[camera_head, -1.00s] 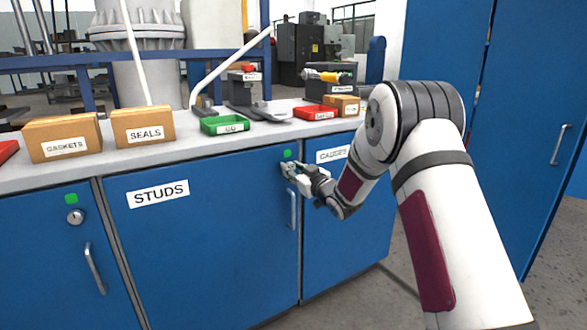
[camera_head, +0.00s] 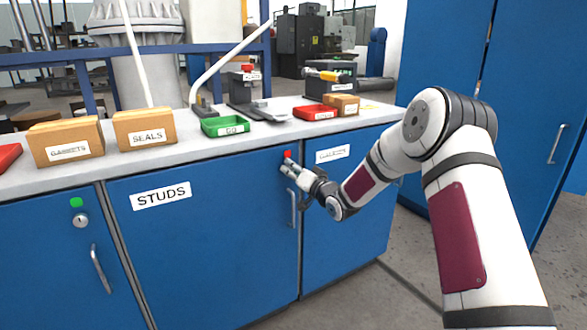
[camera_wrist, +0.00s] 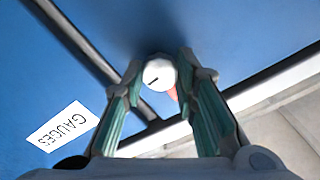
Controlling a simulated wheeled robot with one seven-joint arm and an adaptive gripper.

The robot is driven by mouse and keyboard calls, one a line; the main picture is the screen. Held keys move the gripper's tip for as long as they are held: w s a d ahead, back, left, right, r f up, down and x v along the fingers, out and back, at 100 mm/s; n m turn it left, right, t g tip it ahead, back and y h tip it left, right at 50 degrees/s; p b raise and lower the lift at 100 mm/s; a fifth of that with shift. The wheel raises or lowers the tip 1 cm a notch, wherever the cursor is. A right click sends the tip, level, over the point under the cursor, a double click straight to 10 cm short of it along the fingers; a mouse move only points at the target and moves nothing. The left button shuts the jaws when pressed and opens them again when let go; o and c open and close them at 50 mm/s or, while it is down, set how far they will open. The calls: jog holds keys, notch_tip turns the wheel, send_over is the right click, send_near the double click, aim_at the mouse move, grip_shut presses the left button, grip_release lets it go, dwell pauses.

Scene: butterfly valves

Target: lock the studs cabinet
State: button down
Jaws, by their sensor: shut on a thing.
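The studs cabinet (camera_head: 220,245) is a blue door with a white STUDS label (camera_head: 161,195) and a vertical handle (camera_head: 292,208) near its right edge. The door looks closed. A small indicator (camera_head: 287,154) at its top right shows red. My gripper (camera_head: 289,168) is at the door just below this indicator and hides the lock there. In the wrist view, my gripper (camera_wrist: 159,68) has a finger on each side of the round, pale lock (camera_wrist: 158,74) with a dark slot, and is shut on it. A bit of red shows beside the lock.
A cabinet on the left has a green indicator (camera_head: 76,203) and a round lock (camera_head: 81,220). The GAUGES label (camera_wrist: 60,126) is on the cabinet to the right. Boxes, a green tray (camera_head: 225,127) and a red tray (camera_head: 316,113) stand on the worktop above.

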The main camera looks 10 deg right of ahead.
jog(key=shift+m, duration=0.4)
jog(key=c, duration=1.3)
grip_release()
jog(key=v, duration=1.2)
